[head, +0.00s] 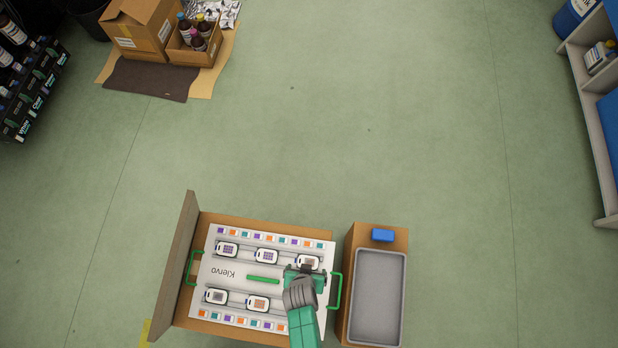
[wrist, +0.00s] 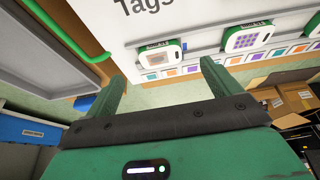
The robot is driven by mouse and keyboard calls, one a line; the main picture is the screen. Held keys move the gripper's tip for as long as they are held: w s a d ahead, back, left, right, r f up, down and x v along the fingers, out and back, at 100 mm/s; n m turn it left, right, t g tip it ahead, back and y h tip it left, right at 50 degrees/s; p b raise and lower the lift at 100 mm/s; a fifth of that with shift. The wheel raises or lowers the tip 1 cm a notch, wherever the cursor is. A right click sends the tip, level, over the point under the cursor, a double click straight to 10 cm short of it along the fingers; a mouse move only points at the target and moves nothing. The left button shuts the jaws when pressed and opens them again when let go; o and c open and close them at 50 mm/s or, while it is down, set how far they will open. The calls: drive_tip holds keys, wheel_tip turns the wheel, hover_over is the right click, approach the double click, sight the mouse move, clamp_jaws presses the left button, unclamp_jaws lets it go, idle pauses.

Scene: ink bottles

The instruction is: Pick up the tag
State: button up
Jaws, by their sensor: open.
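In the wrist view this tag (wrist: 155,56) shows beyond and between my open, empty fingers (wrist: 162,75). I see no contact. The upper-row tag beside it (head: 266,256) has a purple grid and also shows in the wrist view (wrist: 248,40). Three other tags are a grid tag at upper left (head: 227,249), a lower-left one (head: 216,296) and a lower orange one (head: 258,302).
A raised wooden panel (head: 178,262) is at the left. A grey tray (head: 379,297) and blue box (head: 382,235) are at the right. Open floor lies beyond.

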drive_tip(key=shift+w+f, duration=0.3)
drive_tip(key=shift+f, duration=0.05)
drive_tip(key=b+x, duration=0.4)
drive_tip(key=x, duration=0.1)
drive_tip(key=shift+f, duration=0.15)
drive_tip(key=c, duration=1.1)
drive_tip(key=shift+o, duration=0.2)
drive_tip(key=shift+d, duration=0.1)
drive_tip(key=shift+r, duration=0.2)
wheel_tip(320, 180, up, 4)
drive_tip(key=p, duration=0.3)
drive_tip(key=s+p, duration=0.1)
drive_tip(key=s, duration=0.4)
drive_tip(key=s+a+p, duration=0.1)
drive_tip(key=s+p, duration=0.1)
drive_tip(key=s, duration=0.3)
drive_tip(key=s+a+r+p, duration=0.1)
drive_tip(key=s, duration=0.5)
drive_tip(key=shift+a, duration=0.15)
